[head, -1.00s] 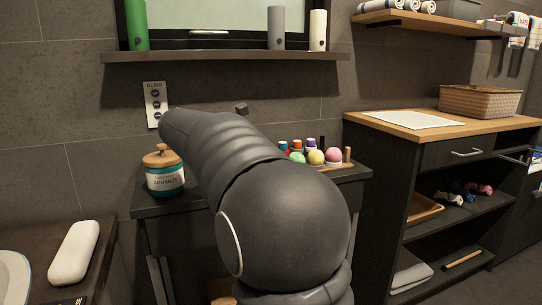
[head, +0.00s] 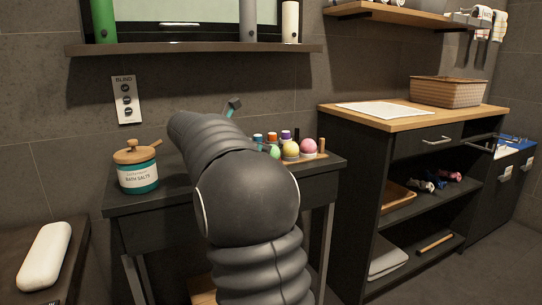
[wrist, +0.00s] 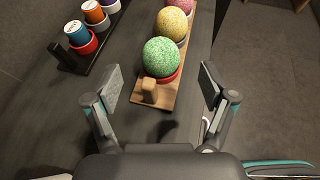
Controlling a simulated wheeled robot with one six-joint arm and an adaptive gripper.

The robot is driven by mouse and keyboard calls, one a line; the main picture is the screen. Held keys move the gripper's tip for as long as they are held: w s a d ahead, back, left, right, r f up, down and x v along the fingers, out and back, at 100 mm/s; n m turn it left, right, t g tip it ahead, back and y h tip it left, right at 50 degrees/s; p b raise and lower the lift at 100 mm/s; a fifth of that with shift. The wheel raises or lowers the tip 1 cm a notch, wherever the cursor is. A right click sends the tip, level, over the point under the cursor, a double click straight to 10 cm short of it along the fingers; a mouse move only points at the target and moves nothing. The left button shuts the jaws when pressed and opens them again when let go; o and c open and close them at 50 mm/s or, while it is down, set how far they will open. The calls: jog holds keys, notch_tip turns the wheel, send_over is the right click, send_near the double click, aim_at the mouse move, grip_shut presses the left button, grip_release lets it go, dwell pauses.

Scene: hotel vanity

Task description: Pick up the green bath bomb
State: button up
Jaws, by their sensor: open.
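The green bath bomb (wrist: 161,58) is a speckled ball in a red cup at the near end of a wooden tray (wrist: 152,97) in the wrist view. My gripper (wrist: 160,88) is open and empty. Its two fingers stand apart on either side of the tray's near end, with the green ball a little beyond and between them. In the head view my arm hides most of the gripper; one finger part (head: 233,103) shows above it.
Yellow (wrist: 172,24) and pink (head: 308,146) bath bombs sit behind the green one. A rack of small bottles (wrist: 78,34) stands left of the tray. A wooden peg (wrist: 149,87) rises at the tray's near end. A bath salts jar (head: 137,168) stands on the vanity's left.

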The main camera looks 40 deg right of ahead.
jog(key=d+f, duration=0.1)
jog(key=d+f+b, duration=0.1)
jog(key=d, duration=0.1)
jog(key=shift+d+f, duration=0.25)
jog(key=shift+f, duration=0.1)
jog(key=shift+d+f, duration=0.1)
jog(key=shift+d, duration=0.25)
jog(key=c, duration=1.3)
